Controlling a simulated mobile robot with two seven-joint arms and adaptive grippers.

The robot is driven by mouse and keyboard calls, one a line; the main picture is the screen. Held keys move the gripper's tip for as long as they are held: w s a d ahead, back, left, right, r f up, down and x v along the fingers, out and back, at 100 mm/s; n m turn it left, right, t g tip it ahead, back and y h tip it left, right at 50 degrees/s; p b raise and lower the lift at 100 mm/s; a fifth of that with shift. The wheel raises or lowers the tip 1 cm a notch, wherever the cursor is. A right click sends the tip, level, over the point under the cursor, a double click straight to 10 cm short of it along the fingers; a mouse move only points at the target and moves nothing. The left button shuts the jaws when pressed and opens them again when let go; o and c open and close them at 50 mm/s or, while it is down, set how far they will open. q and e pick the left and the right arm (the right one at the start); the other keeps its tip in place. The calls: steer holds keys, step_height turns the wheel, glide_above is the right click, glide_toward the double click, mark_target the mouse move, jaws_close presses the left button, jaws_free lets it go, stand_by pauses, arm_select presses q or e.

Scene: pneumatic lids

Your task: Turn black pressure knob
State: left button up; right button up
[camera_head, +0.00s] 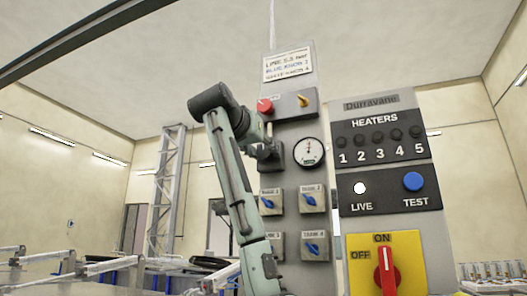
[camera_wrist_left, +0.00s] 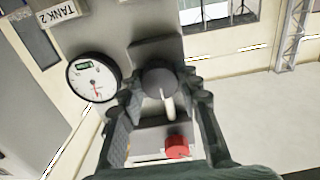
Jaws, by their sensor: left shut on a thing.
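The black pressure knob (camera_wrist_left: 158,80) is round with a pale pointer mark and sits on a dark block on the grey panel. My left gripper (camera_wrist_left: 162,92) has its fingers on both sides of the knob, shut on it. In the head view my left gripper (camera_head: 268,148) reaches the panel just left of the round gauge (camera_head: 309,152) and hides most of the knob. The white-faced gauge also shows in the wrist view (camera_wrist_left: 93,80), beside the fingers. My right gripper is not in view.
A red button (camera_head: 265,106) and a yellow-orange switch (camera_head: 302,101) sit above the knob. Several blue tank knobs (camera_head: 308,200) are below it. The heater panel (camera_head: 378,140) stands to the right, with a red-handled switch (camera_head: 387,270) on yellow beneath.

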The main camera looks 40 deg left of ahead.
arm_select(q)
steer(key=shift+c, duration=1.1)
steer(key=shift+m, duration=0.4)
steer(key=shift+m+b, duration=0.35)
steer(key=shift+m, duration=2.35)
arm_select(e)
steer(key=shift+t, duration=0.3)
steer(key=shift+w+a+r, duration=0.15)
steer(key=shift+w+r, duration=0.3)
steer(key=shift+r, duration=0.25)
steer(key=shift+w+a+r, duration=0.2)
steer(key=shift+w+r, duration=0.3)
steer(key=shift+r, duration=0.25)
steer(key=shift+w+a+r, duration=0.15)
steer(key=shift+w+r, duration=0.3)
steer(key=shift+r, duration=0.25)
